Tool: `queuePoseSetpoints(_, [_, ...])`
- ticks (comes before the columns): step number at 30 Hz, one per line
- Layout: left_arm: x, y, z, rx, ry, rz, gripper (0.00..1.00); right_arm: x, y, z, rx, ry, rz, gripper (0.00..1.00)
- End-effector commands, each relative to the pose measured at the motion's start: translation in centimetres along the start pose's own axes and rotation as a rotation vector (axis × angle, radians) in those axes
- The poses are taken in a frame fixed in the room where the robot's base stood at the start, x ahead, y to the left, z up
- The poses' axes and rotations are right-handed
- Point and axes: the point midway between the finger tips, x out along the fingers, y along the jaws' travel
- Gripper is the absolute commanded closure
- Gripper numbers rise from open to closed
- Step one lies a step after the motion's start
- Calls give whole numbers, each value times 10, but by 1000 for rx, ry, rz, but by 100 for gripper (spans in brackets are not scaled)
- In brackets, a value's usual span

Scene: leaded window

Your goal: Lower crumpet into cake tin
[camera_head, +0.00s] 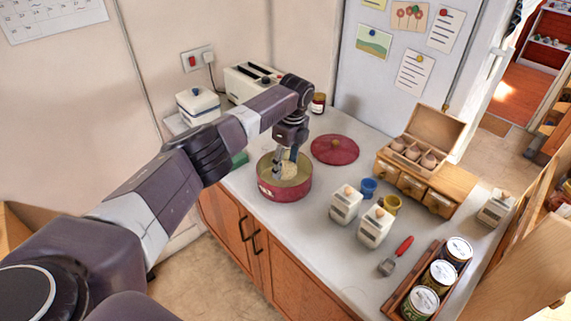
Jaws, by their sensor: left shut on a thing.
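The cake tin (284,191) is a round red tin with a pale inside, open at the top, on the grey counter. My left gripper (283,168) reaches down over the tin, its fingers within the rim. It is shut on the crumpet (289,171), a small pale tan round piece partly hidden by the fingers. I cannot tell whether the crumpet touches the tin's floor. A dark red lid (335,149) with a knob lies on the counter just behind and to the right of the tin. My right gripper is not in view.
A toaster (250,83) and a white box (198,106) stand at the back left. A red-handled scoop (397,254) lies in front.

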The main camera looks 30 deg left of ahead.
Motion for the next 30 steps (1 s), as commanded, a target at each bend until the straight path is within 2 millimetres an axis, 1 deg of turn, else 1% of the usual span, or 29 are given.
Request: queuePoseSetpoints(30, [16, 0, -2, 0, 1, 0, 72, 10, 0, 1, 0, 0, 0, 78])
